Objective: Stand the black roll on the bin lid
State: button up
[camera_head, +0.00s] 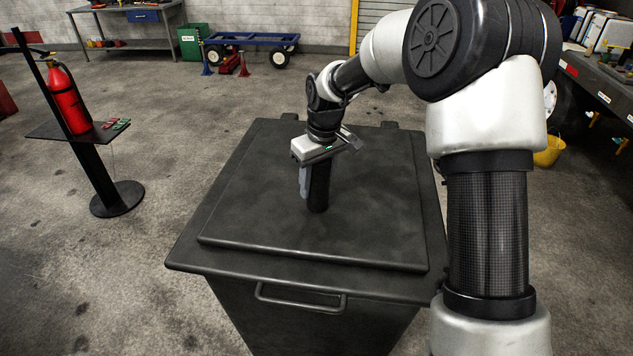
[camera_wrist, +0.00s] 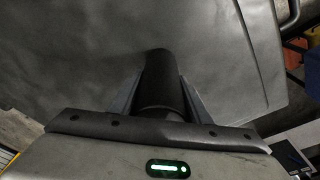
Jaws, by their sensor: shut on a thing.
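The black roll (camera_head: 319,187) is upright over the middle of the dark bin lid (camera_head: 250,225) in the head view. Its lower end appears to meet the lid, but dark on dark I cannot tell for sure whether it touches. My gripper (camera_head: 310,180) comes down from above and is shut on the roll. In the wrist view the roll (camera_wrist: 160,80) stands between the two fingers of my gripper (camera_wrist: 160,100), with the lid's grey surface (camera_wrist: 75,65) behind it. The roll's upper part is hidden by the gripper body.
The bin has a front handle (camera_head: 300,298). A stand with a red fire extinguisher (camera_head: 67,98) is at the left. A blue cart (camera_head: 252,40) and a green bin (camera_head: 194,42) are behind. A yellow bucket (camera_head: 548,151) is at the right. The lid around the roll is clear.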

jog(key=o, duration=1.3)
